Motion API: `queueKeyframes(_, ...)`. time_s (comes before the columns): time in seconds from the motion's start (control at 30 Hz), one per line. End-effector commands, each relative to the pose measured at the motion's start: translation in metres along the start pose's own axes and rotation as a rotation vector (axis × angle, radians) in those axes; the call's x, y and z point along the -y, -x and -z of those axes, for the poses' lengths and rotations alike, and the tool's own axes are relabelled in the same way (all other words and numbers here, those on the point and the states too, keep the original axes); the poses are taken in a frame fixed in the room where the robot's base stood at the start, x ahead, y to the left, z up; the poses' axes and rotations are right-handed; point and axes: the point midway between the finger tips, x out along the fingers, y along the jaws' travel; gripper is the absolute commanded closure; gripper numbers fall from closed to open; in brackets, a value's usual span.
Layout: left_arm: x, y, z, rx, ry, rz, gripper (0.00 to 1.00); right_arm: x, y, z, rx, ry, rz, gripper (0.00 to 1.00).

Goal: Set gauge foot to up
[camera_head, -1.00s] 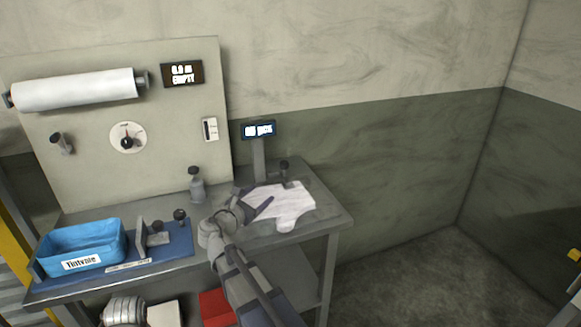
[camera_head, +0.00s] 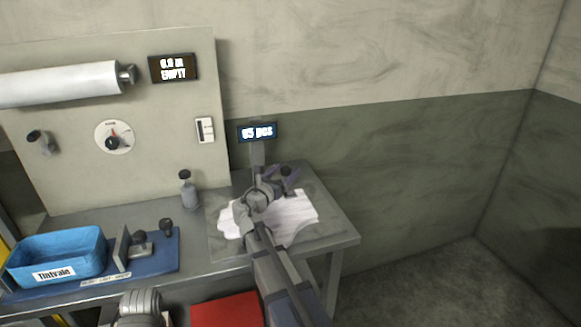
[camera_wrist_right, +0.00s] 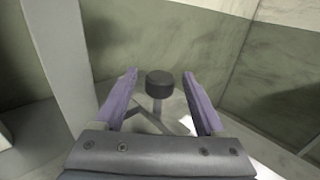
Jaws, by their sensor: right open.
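My right gripper (camera_head: 285,180) is open above the far part of the white glove-shaped film (camera_head: 295,215), by the post of the gauge display (camera_head: 257,132). In the right wrist view, a dark round knob (camera_wrist_right: 160,83) on a short stem shows between the spread fingers (camera_wrist_right: 160,90), with a gap on both sides. It appears to be the gauge foot's knob; whether the foot is up or down I cannot tell. In the head view the gripper largely covers it. The display reads a number in "pcs".
A grey bottle (camera_head: 188,190) with a dark top stands left of the film. A blue tray (camera_head: 60,255) and a blue base (camera_head: 165,262) with dark knobs are further left. A panel (camera_head: 190,120) with a roll and dial stands behind. The table's right end (camera_head: 345,235) is clear.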

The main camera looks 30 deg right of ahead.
Motion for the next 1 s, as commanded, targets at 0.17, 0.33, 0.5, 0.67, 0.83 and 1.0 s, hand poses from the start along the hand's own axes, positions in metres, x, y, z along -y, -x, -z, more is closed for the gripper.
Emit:
queueKeyframes(0.17, 0.000, 0.000, 0.000, 0.000, 0.000, 0.000, 0.53, -0.001, -0.025, 0.000, 0.000, -0.001, 0.001, 0.28)
queueKeyframes(0.33, 0.000, 0.000, 0.000, 0.000, 0.000, 0.000, 0.53, -0.001, -0.035, 0.000, 0.000, -0.001, -0.001, 0.28)
queueKeyframes(0.5, 0.000, 0.000, 0.000, 0.000, 0.000, 0.000, 0.53, 0.000, -0.037, 0.000, 0.000, -0.001, -0.001, 0.28)
queueKeyframes(0.67, 0.000, 0.000, 0.000, 0.000, 0.000, 0.000, 0.53, 0.000, -0.037, 0.000, 0.000, -0.001, -0.001, 0.30)
queueKeyframes(0.83, 0.000, 0.000, 0.000, 0.000, 0.000, 0.000, 0.53, 0.000, -0.036, 0.000, 0.000, -0.001, -0.001, 0.49)
queueKeyframes(1.0, 0.000, 0.000, 0.000, 0.000, 0.000, 0.000, 0.53, 0.000, -0.036, 0.000, 0.000, -0.001, -0.001, 0.69)
